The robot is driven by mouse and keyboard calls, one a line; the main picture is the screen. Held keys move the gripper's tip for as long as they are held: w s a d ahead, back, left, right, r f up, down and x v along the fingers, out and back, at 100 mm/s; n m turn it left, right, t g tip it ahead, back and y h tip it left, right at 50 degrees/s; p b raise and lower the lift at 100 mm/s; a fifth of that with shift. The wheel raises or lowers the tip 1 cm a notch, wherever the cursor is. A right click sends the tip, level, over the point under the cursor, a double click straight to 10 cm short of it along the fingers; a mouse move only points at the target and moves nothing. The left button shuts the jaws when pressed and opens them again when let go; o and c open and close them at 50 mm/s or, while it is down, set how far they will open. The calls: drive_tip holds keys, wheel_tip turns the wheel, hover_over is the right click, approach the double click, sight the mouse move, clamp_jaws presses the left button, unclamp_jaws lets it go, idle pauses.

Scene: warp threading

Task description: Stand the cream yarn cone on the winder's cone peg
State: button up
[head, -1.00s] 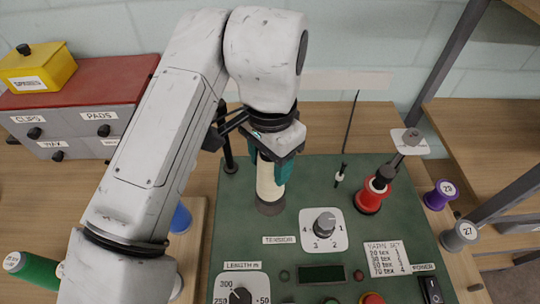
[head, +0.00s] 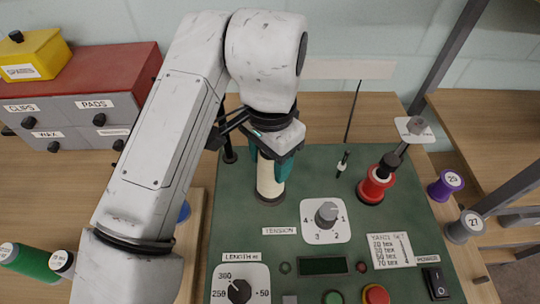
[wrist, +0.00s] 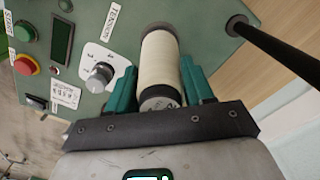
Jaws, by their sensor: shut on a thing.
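The cream yarn cone (head: 268,180) stands upright at the back left of the green winder panel (head: 315,185), with its dark base down at the panel. It also shows in the wrist view (wrist: 160,68), between the teal fingers. My gripper (head: 270,168) is over it from above and shut on its upper part; it also shows in the wrist view (wrist: 157,88). The cone peg is hidden, so I cannot tell how far the cone sits on it.
A tension knob (head: 326,213) is just right of the cone. A red cone (head: 375,185) stands on the panel's right side. A dark upright rod (wrist: 275,45) rises close to the cone. Purple (head: 444,186) and grey (head: 463,229) spools are beyond the right edge.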

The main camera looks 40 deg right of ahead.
drive_tip(key=shift+f+b, duration=0.35)
drive_tip(key=shift+f, duration=0.3)
drive_tip(key=o, duration=1.1)
drive_tip(key=shift+o, duration=0.2)
wheel_tip(320, 180, up, 11)
drive_tip(key=shift+f, duration=0.1)
